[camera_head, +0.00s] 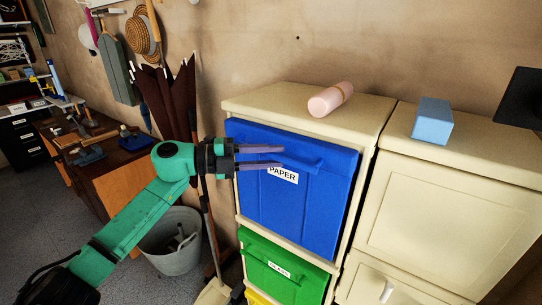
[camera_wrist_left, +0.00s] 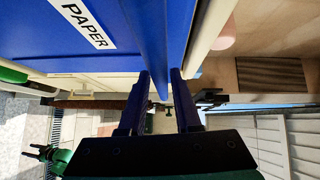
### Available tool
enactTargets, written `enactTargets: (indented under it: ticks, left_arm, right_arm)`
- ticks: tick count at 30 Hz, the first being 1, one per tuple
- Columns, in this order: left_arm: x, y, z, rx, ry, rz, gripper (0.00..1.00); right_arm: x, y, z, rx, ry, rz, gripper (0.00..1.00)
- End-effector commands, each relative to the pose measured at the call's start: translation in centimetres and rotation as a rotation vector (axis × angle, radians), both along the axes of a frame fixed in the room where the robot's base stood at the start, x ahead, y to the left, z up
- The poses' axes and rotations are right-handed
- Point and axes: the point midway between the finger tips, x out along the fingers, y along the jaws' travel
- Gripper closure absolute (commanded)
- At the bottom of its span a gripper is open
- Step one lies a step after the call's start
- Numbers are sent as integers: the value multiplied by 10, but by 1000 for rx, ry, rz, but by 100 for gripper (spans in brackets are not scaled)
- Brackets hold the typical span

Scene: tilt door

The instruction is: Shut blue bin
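The blue bin front (camera_head: 315,205), labelled PAPER, sits in the top of the left cream cabinet. Its top edge looks tipped slightly out of the frame, with only a narrow opening. A raised blue handle ridge runs across its upper part. My left gripper (camera_head: 284,156) is in front of this ridge, its two fingers apart and pointing right. In the left wrist view, the fingers (camera_wrist_left: 161,72) lie on either side of a blue strip (camera_wrist_left: 153,40); contact cannot be told. A small dark gripper-like shape (camera_wrist_left: 38,152) on a green arm, seemingly my right one, shows low in that view.
A green bin front (camera_head: 285,275) is below the blue one. A pink cylinder (camera_head: 330,99) and a light blue block (camera_head: 432,121) lie on the cabinet tops. A grey bucket (camera_head: 172,245) and dark umbrellas (camera_head: 170,95) stand left. A second cream cabinet (camera_head: 450,215) adjoins right.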

Motion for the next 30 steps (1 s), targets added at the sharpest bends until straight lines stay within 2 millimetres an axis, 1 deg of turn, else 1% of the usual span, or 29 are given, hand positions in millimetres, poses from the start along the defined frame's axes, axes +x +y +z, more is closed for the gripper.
enactTargets:
  ticks: [5,8,11,14,15,18,21,25,30]
  left_arm:
    - [0,1,0,0,-1,0,68]
    - [-1,8,-2,0,-1,2,68]
    - [-6,26,-4,1,-2,4,68]
    - [-13,54,-4,2,-2,5,68]
    - [-17,66,-4,3,-2,6,68]
    - [-25,95,-1,3,-2,6,68]
    - [-32,119,3,1,-3,4,68]
    - [-37,137,7,0,-2,1,68]
    - [-38,142,9,-1,-1,-1,68]
  right_arm:
    - [-1,1,-1,1,1,0,51]
    - [-1,2,-6,3,2,0,51]
    - [-1,2,-17,4,2,-1,51]
    - [-1,3,-32,4,2,-1,51]
    - [-1,3,-37,4,2,-1,51]
    - [-1,3,-49,5,2,-1,51]
    - [-2,4,-56,6,2,0,51]
    - [-2,4,-60,6,2,0,51]
    - [-2,4,-59,6,2,0,51]
